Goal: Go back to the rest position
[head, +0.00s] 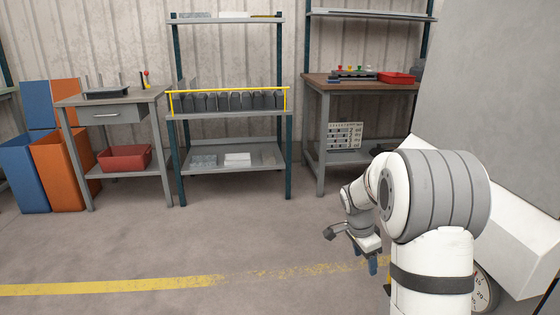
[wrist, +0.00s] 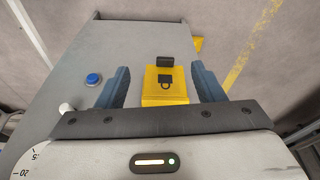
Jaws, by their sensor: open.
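In the head view my arm bends forward at the right, and my gripper (head: 366,262) hangs at its far end, small and partly hidden by the arm. In the wrist view my gripper (wrist: 163,85) shows two blue fingers spread apart, with a gap between them. A yellow block with a black padlock mark (wrist: 165,88) appears between and beyond the fingers, on a grey panel (wrist: 70,85). Neither finger visibly touches the yellow block. I cannot tell the distance to it.
A blue button (wrist: 93,79) and a white knob (wrist: 66,108) sit on the grey panel. In the head view, a shelf rack (head: 228,117), a drawer table (head: 112,99) and a workbench (head: 360,86) line the wall. The floor (head: 170,240) in front is clear.

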